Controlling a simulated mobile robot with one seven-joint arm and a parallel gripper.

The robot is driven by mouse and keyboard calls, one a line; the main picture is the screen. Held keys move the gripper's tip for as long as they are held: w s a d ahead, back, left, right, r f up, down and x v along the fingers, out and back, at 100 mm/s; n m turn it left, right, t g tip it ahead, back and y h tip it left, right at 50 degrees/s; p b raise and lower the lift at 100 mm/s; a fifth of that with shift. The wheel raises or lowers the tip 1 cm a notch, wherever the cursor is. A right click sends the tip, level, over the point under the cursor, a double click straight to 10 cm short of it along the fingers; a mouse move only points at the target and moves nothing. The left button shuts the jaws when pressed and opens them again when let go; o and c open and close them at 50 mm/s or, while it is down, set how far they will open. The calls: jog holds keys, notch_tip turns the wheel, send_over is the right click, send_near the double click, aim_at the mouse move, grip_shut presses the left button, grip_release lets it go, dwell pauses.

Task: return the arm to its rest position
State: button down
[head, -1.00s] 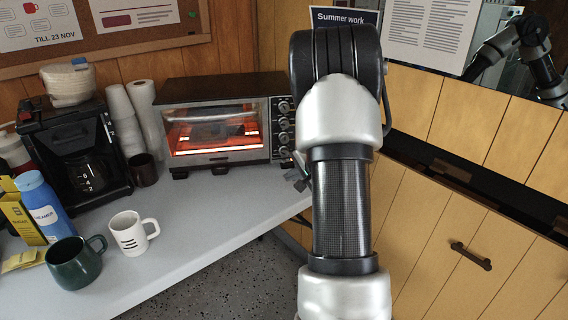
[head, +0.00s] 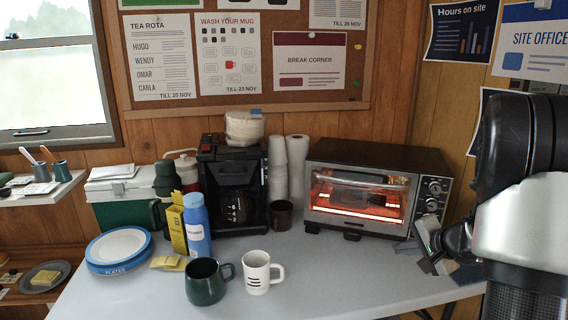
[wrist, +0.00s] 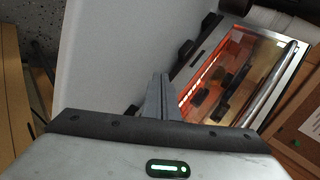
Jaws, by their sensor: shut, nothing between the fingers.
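My gripper (head: 428,238) is at the right of the head view, in front of the right end of the toaster oven and above the counter's right part. In the wrist view its fingers (wrist: 157,95) are together with nothing between them. My arm fills the right edge of the head view and hides what lies behind it.
A toaster oven (head: 372,155) glows orange inside. A coffee maker (head: 232,177), a green mug (head: 204,287), a white mug (head: 254,279), a blue bottle (head: 197,232) and blue-rimmed plates (head: 104,268) stand on the grey counter (head: 330,285). Its front middle is clear.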

jog(key=s+a+r+n+g+y, duration=0.15)
jog(key=s+a+r+n, duration=0.35)
jog(key=a, duration=0.5)
jog(key=s+a+r+n+g+y, duration=0.1)
jog(key=s+a+r+n+g, duration=0.1)
jog(key=s+a+r, duration=0.7)
jog(key=s+a+f+n+h, duration=0.1)
jog(key=s+n+h, duration=0.45)
jog(key=s, duration=1.05)
notch_tip(320, 180, up, 28)
jog(key=p, duration=2.8)
jog(key=shift+g+y, duration=0.35)
jog(key=shift+y, duration=0.05)
